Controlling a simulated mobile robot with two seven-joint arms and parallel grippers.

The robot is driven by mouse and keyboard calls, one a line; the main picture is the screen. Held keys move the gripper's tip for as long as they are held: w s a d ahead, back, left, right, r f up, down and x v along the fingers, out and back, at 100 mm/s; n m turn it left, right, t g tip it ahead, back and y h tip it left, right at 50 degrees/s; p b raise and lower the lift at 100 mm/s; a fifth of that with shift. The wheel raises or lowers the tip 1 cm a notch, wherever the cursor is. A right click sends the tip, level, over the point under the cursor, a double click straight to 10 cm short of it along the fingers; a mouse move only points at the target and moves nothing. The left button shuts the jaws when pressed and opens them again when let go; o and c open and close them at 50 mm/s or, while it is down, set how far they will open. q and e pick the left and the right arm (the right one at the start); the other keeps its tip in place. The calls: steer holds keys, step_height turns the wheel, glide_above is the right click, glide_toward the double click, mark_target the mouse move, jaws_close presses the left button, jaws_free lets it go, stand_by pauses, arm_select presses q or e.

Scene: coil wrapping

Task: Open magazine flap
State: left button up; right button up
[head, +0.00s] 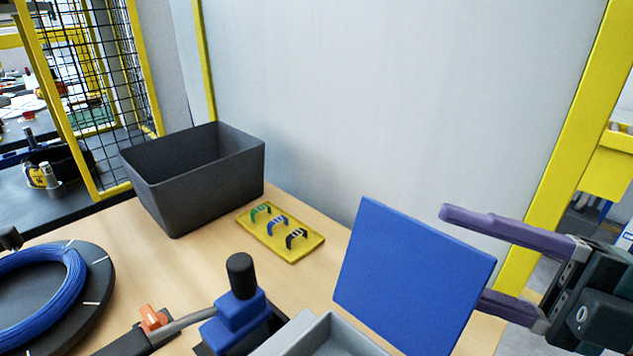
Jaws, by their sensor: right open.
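The blue flat panel that looks like the magazine flap (410,275) stands raised and tilted at the front right, beside a grey open-topped box (335,338) that the frame cuts off. My right gripper (463,257) comes in from the right edge and is open, with two purple fingers. The upper finger passes just above the panel's upper right corner. The lower finger's tip is hidden behind the panel's right edge. I cannot tell whether either finger touches it. My left gripper is not in view.
A dark grey bin (195,185) stands at the back left of the wooden table (150,262). A yellow plate (292,252) with three small clips lies beside it. A blue coil (55,305) sits on a black disc. A blue device with a black knob (240,275) stands front centre.

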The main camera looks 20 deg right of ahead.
mark_target(426, 243)
steer(key=shift+x, duration=1.65)
steer(key=shift+c, duration=0.3)
jaws_close()
